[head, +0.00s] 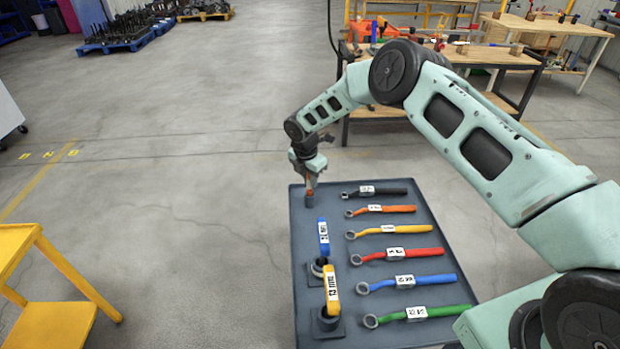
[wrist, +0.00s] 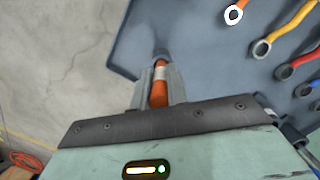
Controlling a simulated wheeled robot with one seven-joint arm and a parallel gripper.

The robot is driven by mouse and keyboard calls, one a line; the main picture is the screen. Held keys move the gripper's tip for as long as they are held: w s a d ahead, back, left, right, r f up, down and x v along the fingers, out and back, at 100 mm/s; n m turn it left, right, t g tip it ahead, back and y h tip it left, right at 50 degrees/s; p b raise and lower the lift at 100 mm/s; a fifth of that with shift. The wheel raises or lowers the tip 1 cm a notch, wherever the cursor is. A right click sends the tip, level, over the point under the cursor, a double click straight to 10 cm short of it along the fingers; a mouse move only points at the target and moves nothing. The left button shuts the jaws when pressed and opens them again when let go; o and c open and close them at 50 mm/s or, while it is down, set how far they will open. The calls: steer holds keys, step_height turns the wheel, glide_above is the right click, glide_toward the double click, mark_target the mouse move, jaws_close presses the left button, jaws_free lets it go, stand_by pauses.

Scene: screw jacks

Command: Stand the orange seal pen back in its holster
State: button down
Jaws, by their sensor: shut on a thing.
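The orange seal pen (wrist: 159,92) is between the two fingers of my gripper (wrist: 158,76) in the wrist view, with a pale band on it. In the head view my gripper (head: 309,180) points down at the far left corner of the grey table, shut on the pen. How deep the pen sits, if at all, I cannot tell.
On the grey table (head: 365,199), a blue pen (head: 323,236) and a yellow pen (head: 332,284) stand in holders nearer me. Several wrenches with coloured handles, such as the red one (head: 405,254), lie along the right. A yellow stand (head: 48,325) is at the left.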

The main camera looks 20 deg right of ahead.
steer(key=shift+f+b, duration=0.5)
steer(key=shift+f, duration=0.3)
steer(key=c, duration=1.3)
jaws_free()
step_height(320, 180, up, 17)
steer(key=s+a+b, duration=0.1)
steer(key=a+b, duration=0.1)
steer(key=b, duration=0.1)
steer(key=shift+s+r, duration=0.15)
steer(key=shift+s, duration=0.05)
steer(key=shift+a, duration=0.1)
